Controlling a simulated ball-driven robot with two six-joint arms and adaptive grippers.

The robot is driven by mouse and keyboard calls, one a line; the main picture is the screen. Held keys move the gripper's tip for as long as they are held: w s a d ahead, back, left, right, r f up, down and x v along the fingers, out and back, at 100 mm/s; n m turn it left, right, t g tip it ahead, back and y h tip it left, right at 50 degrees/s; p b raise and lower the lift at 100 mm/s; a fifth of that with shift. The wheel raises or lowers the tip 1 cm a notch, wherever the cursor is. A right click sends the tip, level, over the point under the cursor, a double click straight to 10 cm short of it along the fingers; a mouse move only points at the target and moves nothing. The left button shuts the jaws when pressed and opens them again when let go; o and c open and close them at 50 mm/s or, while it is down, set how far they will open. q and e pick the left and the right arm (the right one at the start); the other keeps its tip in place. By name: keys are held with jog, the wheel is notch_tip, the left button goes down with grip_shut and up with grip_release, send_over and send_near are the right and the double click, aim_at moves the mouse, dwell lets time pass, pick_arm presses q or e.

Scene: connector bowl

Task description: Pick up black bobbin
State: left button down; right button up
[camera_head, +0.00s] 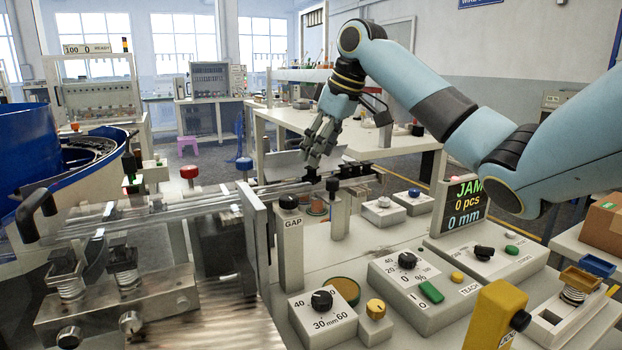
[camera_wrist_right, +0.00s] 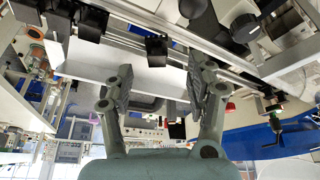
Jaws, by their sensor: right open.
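Small dark pieces that look like black bobbins sit on the rail in the head view. One piece (camera_head: 312,175) is just below my right gripper (camera_head: 318,148), and another (camera_head: 366,167) is farther right. In the right wrist view, the right gripper (camera_wrist_right: 157,88) has its two fingers spread with nothing held between them. A black block (camera_wrist_right: 157,50) shows beyond the fingertips, between them in the picture, and another black block (camera_wrist_right: 92,23) is to its left. I cannot tell for sure which is the black bobbin. My left gripper is not in view.
The GAP post (camera_head: 291,245) and a grey post with a black knob (camera_head: 339,210) stand close in front of the rail. The JAM display (camera_head: 462,206) and control boxes (camera_head: 408,272) fill the right side. A blue bowl feeder (camera_head: 30,150) stands left.

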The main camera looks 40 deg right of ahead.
aim_at(312, 174)
jog(key=x, duration=0.5)
jog(key=shift+w+d, duration=0.15)
jog(key=c, duration=0.9)
jog(key=shift+r, duration=0.1)
